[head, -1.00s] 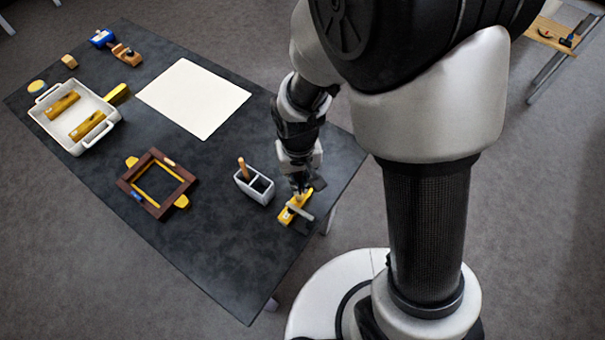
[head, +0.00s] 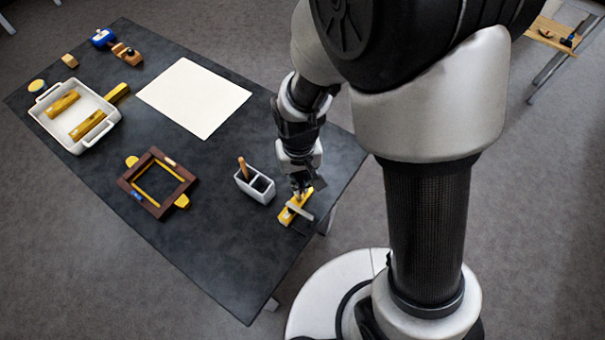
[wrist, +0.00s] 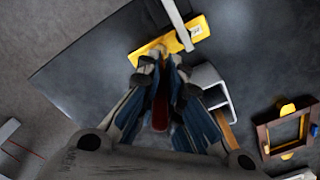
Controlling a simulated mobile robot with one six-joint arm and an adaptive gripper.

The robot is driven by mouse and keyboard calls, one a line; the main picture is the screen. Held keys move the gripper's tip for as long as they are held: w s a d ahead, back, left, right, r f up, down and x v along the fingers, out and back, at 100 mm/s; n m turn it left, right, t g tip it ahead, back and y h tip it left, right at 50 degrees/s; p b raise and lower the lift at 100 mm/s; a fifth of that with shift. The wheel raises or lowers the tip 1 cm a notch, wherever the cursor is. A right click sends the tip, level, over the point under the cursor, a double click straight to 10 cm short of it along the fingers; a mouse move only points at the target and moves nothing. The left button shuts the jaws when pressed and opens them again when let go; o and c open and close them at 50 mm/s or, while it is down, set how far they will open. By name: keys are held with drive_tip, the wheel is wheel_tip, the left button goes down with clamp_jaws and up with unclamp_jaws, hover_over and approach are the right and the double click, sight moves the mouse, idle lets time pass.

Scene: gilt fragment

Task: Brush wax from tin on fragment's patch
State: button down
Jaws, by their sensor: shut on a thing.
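My gripper (wrist: 160,75) points down over the near right corner of the dark table and also shows in the head view (head: 299,192). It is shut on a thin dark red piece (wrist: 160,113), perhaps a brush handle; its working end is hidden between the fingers. Just ahead of the fingertips a yellow gilt piece (wrist: 168,43) lies on the table with a pale label near one end and a grey bar (wrist: 177,20) across it. In the head view this gilt piece (head: 287,216) is partly covered by the gripper. I cannot tell whether the held thing touches it. A yellow disc (head: 36,86), perhaps the tin, is far left.
A white holder (head: 243,185) with a wooden handle stands close left of my gripper. Beyond are a brown frame (head: 130,186), a white tray (head: 82,148) with yellow bars, a white sheet (head: 194,98), and a blue-ended tool (head: 102,38). The table's front middle is bare.

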drive_tip(key=shift+r, duration=0.1)
drive_tip(key=shift+w+d, duration=0.9)
drive_tip(key=shift+w, duration=0.2)
idle(0.3)
wheel_tip(320, 180, up, 6)
drive_tip(key=p, duration=0.5)
idle(0.4)
wheel_tip(320, 180, up, 3)
drive_tip(key=shift+f+p, duration=0.1)
drive_tip(key=shift+p, duration=1.05)
